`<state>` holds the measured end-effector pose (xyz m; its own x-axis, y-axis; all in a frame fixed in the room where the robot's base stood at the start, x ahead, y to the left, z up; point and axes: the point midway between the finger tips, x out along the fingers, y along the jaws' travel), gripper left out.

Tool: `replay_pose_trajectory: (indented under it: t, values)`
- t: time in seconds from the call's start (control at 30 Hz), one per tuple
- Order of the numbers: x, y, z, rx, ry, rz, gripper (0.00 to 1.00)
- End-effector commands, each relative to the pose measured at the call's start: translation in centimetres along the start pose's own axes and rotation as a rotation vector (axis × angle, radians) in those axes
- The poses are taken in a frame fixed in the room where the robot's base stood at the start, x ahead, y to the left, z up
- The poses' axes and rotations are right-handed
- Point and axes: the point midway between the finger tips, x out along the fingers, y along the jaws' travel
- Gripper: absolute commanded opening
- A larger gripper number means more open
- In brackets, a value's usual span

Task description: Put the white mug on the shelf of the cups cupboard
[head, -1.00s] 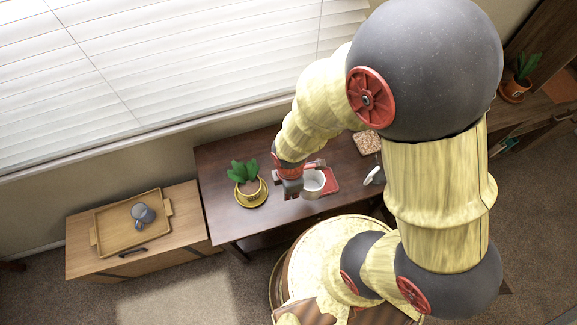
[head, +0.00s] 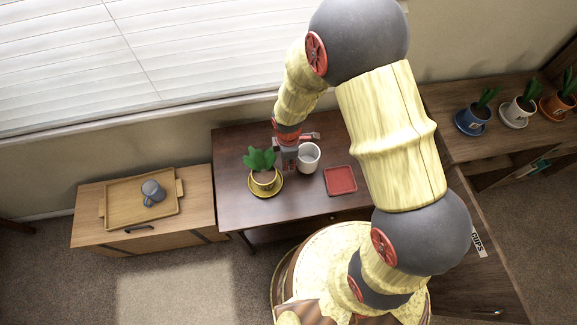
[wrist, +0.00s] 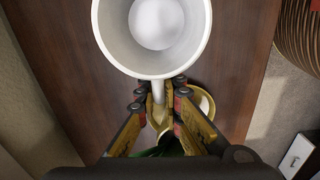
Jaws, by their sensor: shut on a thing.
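The white mug (head: 310,164) is upright beside my gripper (head: 296,158), over the dark desk. In the wrist view the mug (wrist: 107,38) is seen from above, with its handle between the fingertips of my gripper (wrist: 158,86). The gripper is shut on that handle, and the mug looks empty. A CUPS label (head: 478,243) is on the dark wooden furniture at the right. My arm hides part of that cupboard, and its shelf cannot be made out.
A potted plant on a yellow saucer (head: 266,191) stands close left of my gripper. Several potted plants line the right-hand furniture top. A wooden tray (head: 118,207) with a blue-grey mug (head: 153,190) is far left.

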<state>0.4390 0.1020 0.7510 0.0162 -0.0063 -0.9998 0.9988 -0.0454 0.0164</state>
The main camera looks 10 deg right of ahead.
Motion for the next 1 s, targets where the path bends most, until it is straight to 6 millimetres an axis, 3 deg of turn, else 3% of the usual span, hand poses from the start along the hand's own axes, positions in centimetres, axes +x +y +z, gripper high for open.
replay_pose_trajectory:
  t: [0.03, 0.13, 0.53, 0.57, 0.8, 1.0]
  values:
    - [1.3, -0.3, 0.1, 0.000, -0.002, -0.005, 0.00]
    - [2.5, -0.3, 0.1, 0.000, -0.001, -0.004, 0.00]
    - [2.9, -0.2, 0.0, 0.000, -0.001, -0.003, 0.00]
    - [2.8, -0.3, 0.0, 0.000, -0.001, -0.003, 0.09]
    - [2.8, -0.3, 0.0, 0.000, -0.001, -0.003, 0.23]
    - [2.8, -0.3, 0.0, 0.000, -0.001, -0.003, 0.26]
